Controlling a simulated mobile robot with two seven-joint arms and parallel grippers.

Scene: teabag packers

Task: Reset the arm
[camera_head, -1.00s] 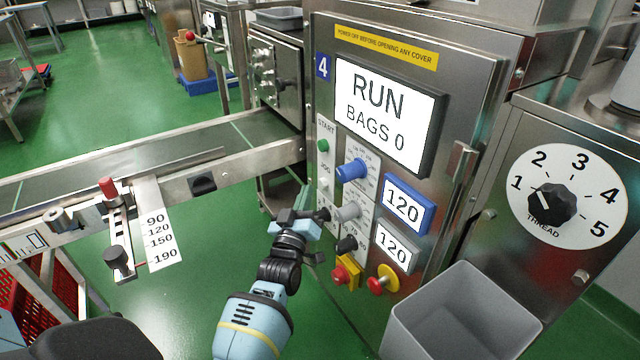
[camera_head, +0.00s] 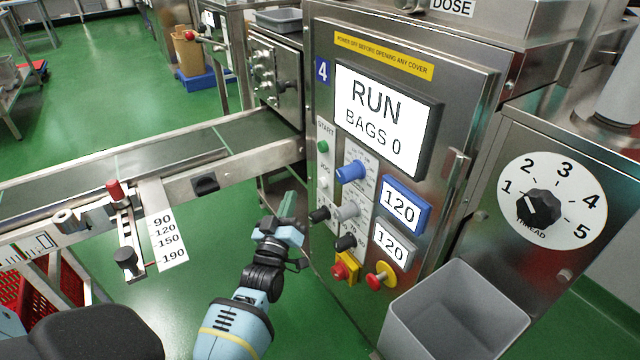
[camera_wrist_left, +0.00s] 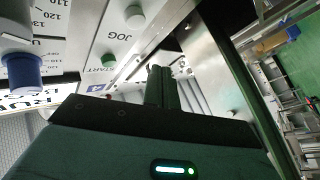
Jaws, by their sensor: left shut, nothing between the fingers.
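My left gripper (camera_head: 287,208) is shut and empty in the head view. It is in front of the machine's control panel, left of the knobs and apart from them. In the left wrist view its closed green fingers (camera_wrist_left: 162,88) point toward the panel's edge, with the JOG button (camera_wrist_left: 134,14) and the green START button (camera_wrist_left: 109,61) beside them. The panel screen (camera_head: 386,115) reads RUN, BAGS 0. My right gripper is not in view.
A conveyor (camera_head: 130,165) runs to the left, with a guide scale (camera_head: 165,228) on its near side. Red and yellow push buttons (camera_head: 380,277) stick out low on the panel. A grey bin (camera_head: 455,310) stands at right, below the THREAD dial (camera_head: 548,202).

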